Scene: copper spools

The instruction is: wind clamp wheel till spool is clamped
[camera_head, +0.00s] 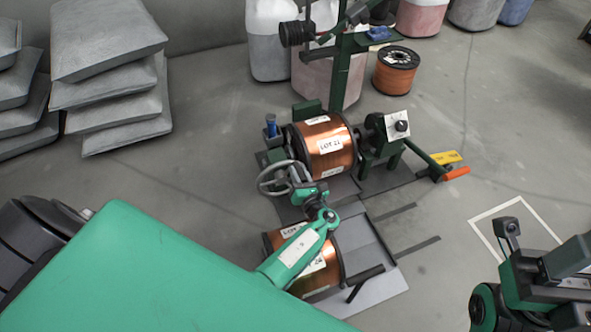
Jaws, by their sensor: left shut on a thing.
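The clamp wheel (272,181) is a grey ring with spokes at the left side of the dark green winding stand. My left gripper (298,174) is shut at the right side of the wheel, on its rim as far as I can see. My own wrist hides part of the contact. The copper spool marked LOT 21 (338,159) lies on its side in the stand, between the wheel side and the right-hand support (380,150). I cannot tell how tightly it is held. My right arm shows at the lower right (540,280), and its jaw state is unclear.
A second copper spool (325,272) lies in front of the stand, partly behind my left arm. An orange-handled lever (456,173) sticks out at right. Another spool (396,72) stands behind. Grey sacks (105,40) are stacked at left. Floor at right is mostly clear.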

